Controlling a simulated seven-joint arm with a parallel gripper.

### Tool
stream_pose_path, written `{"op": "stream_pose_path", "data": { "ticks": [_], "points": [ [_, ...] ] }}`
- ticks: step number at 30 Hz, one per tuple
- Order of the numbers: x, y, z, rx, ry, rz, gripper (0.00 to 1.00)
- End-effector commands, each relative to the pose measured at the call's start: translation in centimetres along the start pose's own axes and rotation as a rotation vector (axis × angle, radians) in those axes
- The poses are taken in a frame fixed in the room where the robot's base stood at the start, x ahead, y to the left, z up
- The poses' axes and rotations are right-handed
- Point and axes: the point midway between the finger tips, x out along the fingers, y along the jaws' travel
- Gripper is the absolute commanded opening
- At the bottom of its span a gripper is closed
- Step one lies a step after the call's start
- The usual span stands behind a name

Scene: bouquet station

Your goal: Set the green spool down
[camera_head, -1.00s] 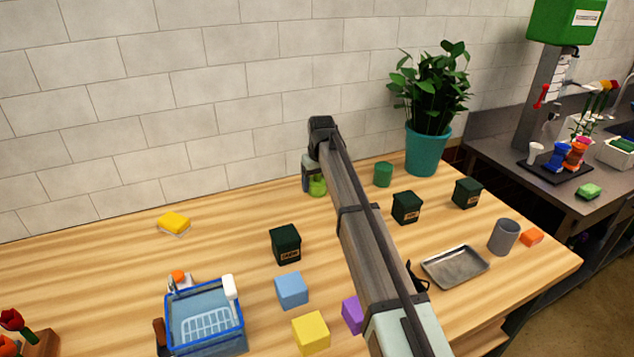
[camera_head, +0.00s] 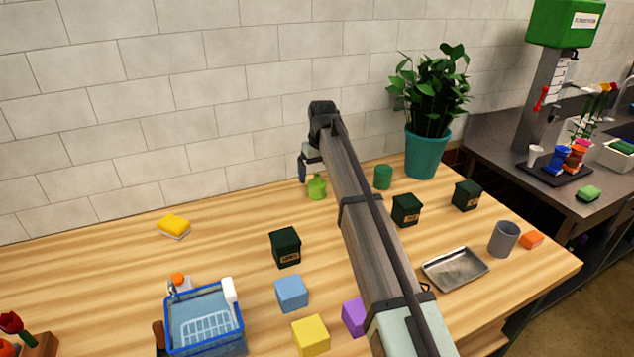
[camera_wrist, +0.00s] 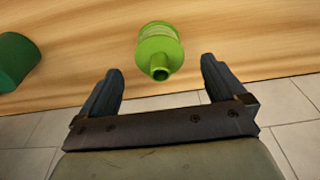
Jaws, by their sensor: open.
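A lime-green piece (camera_head: 317,188) stands upright on the wooden table near the wall. In the wrist view it (camera_wrist: 160,45) has a wide body and a narrow open neck, more like a bottle than a spool. I cannot tell whether it is the green spool. My gripper (camera_wrist: 162,70) is open and empty, its two fingers apart on either side of the neck's line and clear of it. In the head view my gripper (camera_head: 303,168) is above and left of the piece, partly hidden by my arm. A darker green cylinder (camera_head: 383,177) stands to the right; it also shows in the wrist view (camera_wrist: 14,62).
Dark boxes (camera_head: 286,247), a teal plant pot (camera_head: 428,152), a metal tray (camera_head: 455,268) and a grey cup (camera_head: 503,239) stand around. A blue basket (camera_head: 205,345), coloured cubes (camera_head: 291,293) and a yellow sponge (camera_head: 174,226) are nearer or left. The table between sponge and lime-green piece is clear.

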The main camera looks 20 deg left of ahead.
Motion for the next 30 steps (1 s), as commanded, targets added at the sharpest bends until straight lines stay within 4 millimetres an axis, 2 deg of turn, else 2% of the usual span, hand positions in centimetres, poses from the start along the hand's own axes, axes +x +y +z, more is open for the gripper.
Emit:
{"op": "stream_pose_path", "data": {
  "ticks": [1, 6, 12, 18, 30],
  "points": [
    [-1.1, 0.0, -0.1, 0.000, 0.003, 0.001, 0.98],
    [-4.0, 0.0, -0.1, 0.000, 0.002, 0.000, 0.98],
    [-6.1, 0.0, -0.1, 0.000, 0.001, 0.000, 0.98],
    [-6.8, 0.0, 0.0, 0.000, 0.000, 0.000, 0.98],
    [-6.8, 0.0, 0.0, 0.000, 0.000, 0.000, 0.98]
  ]
}}
